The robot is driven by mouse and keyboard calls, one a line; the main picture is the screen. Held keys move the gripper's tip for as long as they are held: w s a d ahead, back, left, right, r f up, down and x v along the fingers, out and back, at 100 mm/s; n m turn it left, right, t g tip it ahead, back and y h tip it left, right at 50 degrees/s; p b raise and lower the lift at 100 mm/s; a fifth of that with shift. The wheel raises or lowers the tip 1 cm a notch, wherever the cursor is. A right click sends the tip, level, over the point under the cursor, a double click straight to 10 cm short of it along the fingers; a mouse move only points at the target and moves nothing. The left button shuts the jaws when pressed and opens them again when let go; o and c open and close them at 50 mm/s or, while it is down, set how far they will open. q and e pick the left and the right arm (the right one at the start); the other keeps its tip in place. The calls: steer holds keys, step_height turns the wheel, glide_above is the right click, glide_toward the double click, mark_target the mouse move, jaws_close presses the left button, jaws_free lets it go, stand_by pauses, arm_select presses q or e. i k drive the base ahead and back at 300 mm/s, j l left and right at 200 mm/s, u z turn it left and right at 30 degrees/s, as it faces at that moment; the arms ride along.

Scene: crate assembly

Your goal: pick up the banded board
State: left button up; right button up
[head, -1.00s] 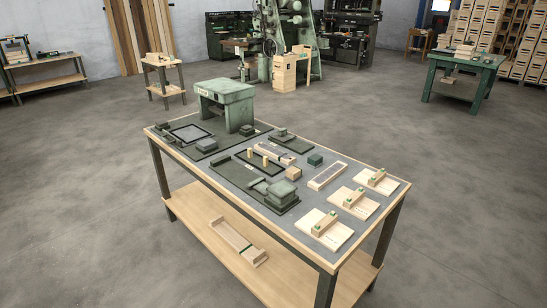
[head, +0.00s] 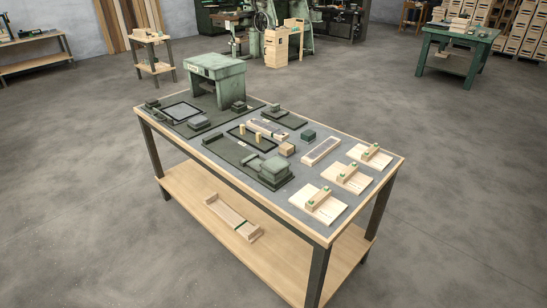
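A pale wooden board (head: 229,216) lies on the lower shelf of the workbench, with raised blocks at its ends and a thin dark green band across it near its right end. It is the only board on which I see such a band. Nothing touches it except the shelf under it. Neither of my grippers is in the head view.
The lower shelf (head: 290,262) is otherwise bare. The bench top (head: 276,205) above it holds a green press (head: 215,68), dark fixtures, wooden strips and several pale plates with blocks (head: 318,205). Bench legs stand at the corners.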

mark_target(279, 134)
steer(key=i+j+z, duration=0.15)
steer(key=z, duration=0.25)
steer(key=i+j+z, duration=0.1)
steer(key=j+z, duration=0.25)
steer(key=i+j+z, duration=0.1)
steer(key=j+z, duration=0.15)
steer(key=z, duration=0.15)
steer(key=i+j+z, duration=0.15)
steer(key=j+z, duration=0.15)
steer(key=j, duration=0.8)
steer(key=j+z, duration=0.35)
steer(key=j, duration=0.75)
steer(key=k+j+z, duration=0.15)
steer(key=j+z, duration=0.15)
steer(key=j, duration=0.8)
